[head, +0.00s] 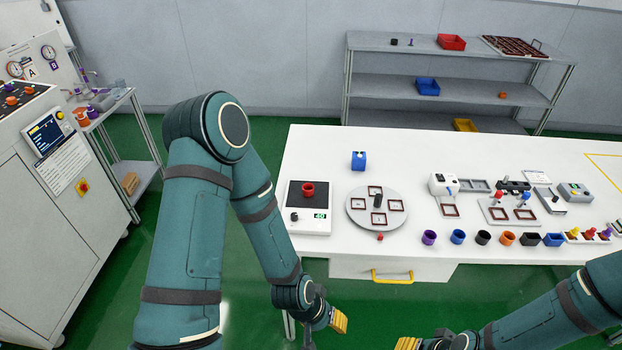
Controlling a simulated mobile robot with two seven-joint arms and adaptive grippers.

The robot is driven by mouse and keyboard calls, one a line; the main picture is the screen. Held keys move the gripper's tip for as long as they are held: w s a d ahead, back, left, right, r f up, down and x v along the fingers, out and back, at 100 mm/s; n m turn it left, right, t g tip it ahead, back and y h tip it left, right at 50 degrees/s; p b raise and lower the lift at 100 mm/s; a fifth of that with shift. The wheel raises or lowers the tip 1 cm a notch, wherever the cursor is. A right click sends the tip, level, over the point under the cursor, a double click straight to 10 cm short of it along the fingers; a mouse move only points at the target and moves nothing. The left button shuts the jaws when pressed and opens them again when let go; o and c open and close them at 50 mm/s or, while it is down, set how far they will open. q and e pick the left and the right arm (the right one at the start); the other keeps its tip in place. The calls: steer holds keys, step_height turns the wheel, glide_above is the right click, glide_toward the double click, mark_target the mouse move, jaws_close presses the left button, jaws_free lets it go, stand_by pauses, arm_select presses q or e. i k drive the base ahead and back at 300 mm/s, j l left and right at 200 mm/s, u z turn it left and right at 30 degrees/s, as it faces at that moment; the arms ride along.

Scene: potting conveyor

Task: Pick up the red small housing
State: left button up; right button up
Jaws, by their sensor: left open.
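A red small housing (308,190), a short round cup, sits on the dark plate of a white scale (309,222) at the left end of the white table. My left gripper (339,320), with yellow fingertips, is open and empty in front of the table's front edge, below and a little right of the housing in the picture. It is well apart from the housing. My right gripper (408,343) shows only partly at the bottom edge, with yellow fingertips; its opening cannot be made out.
A round grey turntable (355,213) with square frames stands right of the scale. Purple (429,238), blue (458,237), black and orange cups line the front edge. A yellow drawer handle (392,276) juts out below.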

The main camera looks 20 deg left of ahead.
mark_target(308, 188)
steer(key=j+z, duration=0.3)
steer(key=j, duration=0.35)
steer(key=j+z, duration=0.35)
steer(key=j, duration=0.25)
steer(key=k+j+z, duration=0.15)
steer(key=j+z, duration=0.15)
steer(key=j, duration=0.35)
steer(key=j+z, duration=0.25)
steer(key=j, duration=0.2)
steer(key=k+j+z, duration=0.25)
steer(key=j, duration=0.2)
steer(key=i+j, duration=0.05)
steer(key=i, duration=0.05)
